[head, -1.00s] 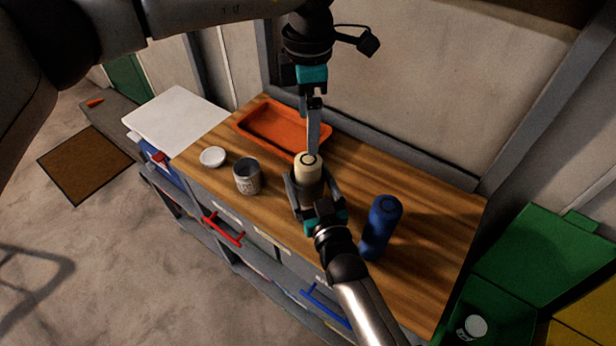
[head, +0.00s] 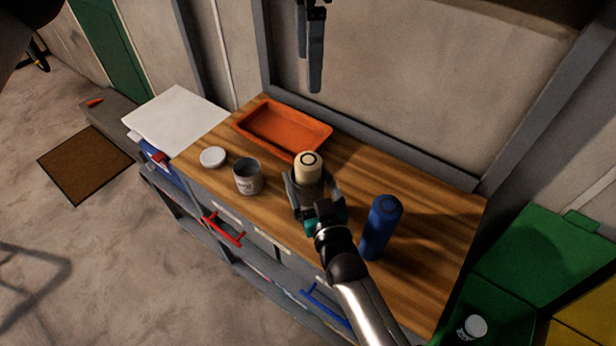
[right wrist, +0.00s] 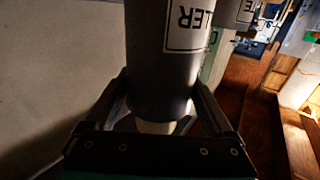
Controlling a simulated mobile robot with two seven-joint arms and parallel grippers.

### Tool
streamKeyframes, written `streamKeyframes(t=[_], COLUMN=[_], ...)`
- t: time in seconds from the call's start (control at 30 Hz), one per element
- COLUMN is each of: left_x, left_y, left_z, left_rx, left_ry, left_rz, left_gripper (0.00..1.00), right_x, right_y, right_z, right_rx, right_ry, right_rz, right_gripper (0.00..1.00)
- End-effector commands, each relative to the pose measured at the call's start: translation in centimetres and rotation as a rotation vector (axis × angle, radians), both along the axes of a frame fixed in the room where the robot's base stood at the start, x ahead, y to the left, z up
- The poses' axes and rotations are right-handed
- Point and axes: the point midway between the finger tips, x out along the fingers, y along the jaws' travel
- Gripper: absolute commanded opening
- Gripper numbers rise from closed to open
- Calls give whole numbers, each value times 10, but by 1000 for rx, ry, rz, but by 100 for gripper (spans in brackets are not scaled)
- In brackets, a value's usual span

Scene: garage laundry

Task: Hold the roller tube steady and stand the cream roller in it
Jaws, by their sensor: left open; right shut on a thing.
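The cream roller (head: 308,167) stands upright in the grey roller tube (head: 311,192), with its pale top showing above the rim. The tube is between the fingers of my right gripper (head: 313,196), which is shut on it above the worktop. In the right wrist view the grey tube (right wrist: 160,85), with a white label, sits between the fingers, and part of the cream roller (right wrist: 156,125) shows at its end. My left gripper (head: 310,62) is open and empty at the top of the head view, above and apart from the roller.
A grey tin (head: 247,178) and a white lid (head: 213,157) are on the wooden worktop (head: 430,235) left of the tube. An orange tray (head: 283,128) lies behind. A blue cylinder (head: 380,227) stands close to the right of my right arm. Green bins (head: 540,260) are at the right.

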Motion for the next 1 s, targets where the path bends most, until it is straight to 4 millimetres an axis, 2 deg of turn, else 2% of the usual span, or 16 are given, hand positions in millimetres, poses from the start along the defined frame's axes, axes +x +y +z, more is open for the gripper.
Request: streamKeyframes(t=[0.13,0.17,0.23,0.47,0.63,0.77,1.0], left_x=[0,0,0,0,0,0,0], left_y=[0,0,0,0,0,0,0], left_z=[0,0,0,0,-1,-1,-1], left_rx=[0,0,-1,-1,-1,-1,-1], left_ry=[0,0,0,0,0,0,0], left_rz=[0,0,0,0,0,0,0], left_gripper=[100,100,100,100,100,100,100], right_x=[0,0,0,0,-8,-24,-66], right_y=[0,0,0,0,-3,-8,-21], right_z=[1,1,1,0,0,-1,-1], right_rx=[1,1,1,0,0,-1,-2], right_ry=[-2,-2,-2,-1,0,2,3], right_rz=[0,0,0,0,0,0,1], right_gripper=[33,91,99,100,100,100,100])
